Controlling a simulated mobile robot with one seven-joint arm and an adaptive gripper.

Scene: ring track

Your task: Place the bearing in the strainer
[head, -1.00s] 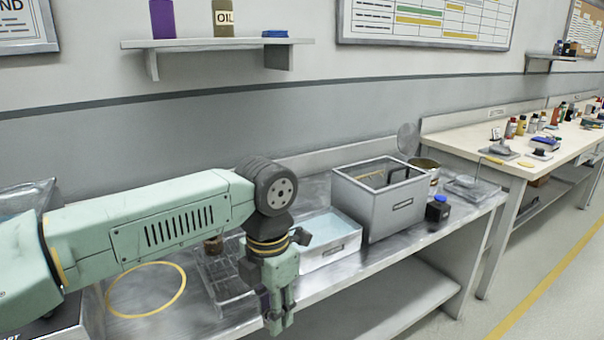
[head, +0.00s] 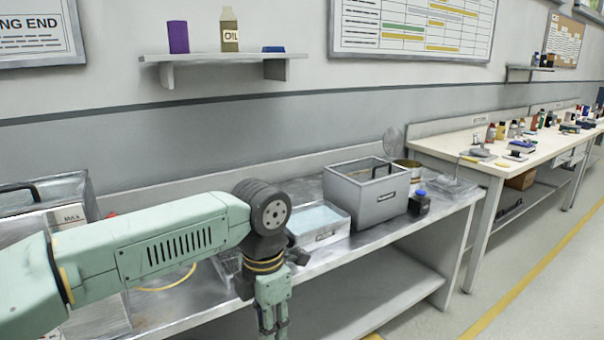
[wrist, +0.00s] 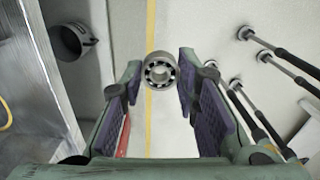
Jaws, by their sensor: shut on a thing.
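The bearing (wrist: 160,71) is a metal ring with dark balls, between the padded fingertips of my gripper (wrist: 158,82) in the wrist view. My gripper is shut on it. In the head view my gripper (head: 274,325) points down in front of the bench edge, its tips at the bottom of the picture. The bearing cannot be made out there. A round, see-through mesh disc (head: 393,140), perhaps the strainer, stands upright behind the tin at the bench's far right end. It is well to the right of and beyond my gripper; I cannot tell for certain what it is.
On the metal bench (head: 310,265) are a shallow tray of pale liquid (head: 320,236), a grey open box (head: 368,208), a tin (head: 408,168) and a dark blue-capped bottle (head: 419,204). A cream table (head: 450,147) with clutter stands further right. The floor in front is clear.

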